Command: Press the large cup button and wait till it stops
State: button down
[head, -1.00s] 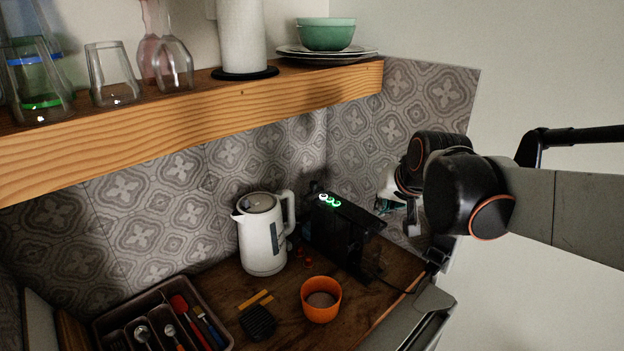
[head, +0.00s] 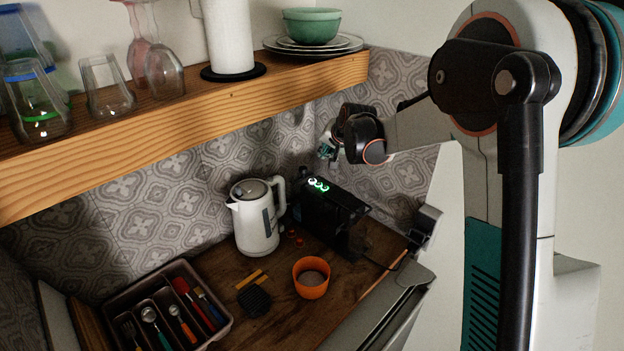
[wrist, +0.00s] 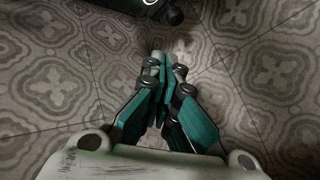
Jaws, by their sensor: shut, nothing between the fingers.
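The black coffee machine (head: 333,220) stands on the wooden counter against the tiled wall. Several small lit buttons (head: 318,185), white and green, glow on its top. Their cup symbols are too small to read, so I cannot tell which is the large cup one. My gripper (head: 325,152) is above and just behind the buttons in the head view, apart from them, partly hidden by my wrist. In the wrist view my gripper (wrist: 165,62) is shut and empty, its teal fingers together in front of the tiles.
A white kettle (head: 254,222) stands left of the machine, and an orange cup (head: 311,286) in front of it. A cutlery tray (head: 218,331) is at the lower left. The wooden shelf (head: 180,118) with glasses and bowls overhangs the counter.

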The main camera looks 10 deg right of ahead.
aim_at(321, 183)
jog(key=shift+w+a+f, duration=0.15)
jog(key=shift+w+f, duration=0.1)
jog(key=shift+w, duration=0.3)
jog(key=shift+w+a+f, duration=0.15)
jog(key=shift+w+f, duration=0.1)
jog(key=shift+w, duration=0.25)
jog(key=shift+f, duration=0.1)
jog(key=shift+f+b, duration=2.45)
jog(key=shift+f, duration=1.85)
jog(key=shift+f, duration=0.1)
jog(key=shift+f+b, duration=0.3)
jog(key=shift+b, duration=0.05)
jog(key=shift+f+b, duration=0.3)
jog(key=shift+r+p, duration=0.35)
jog(key=shift+r, duration=0.4)
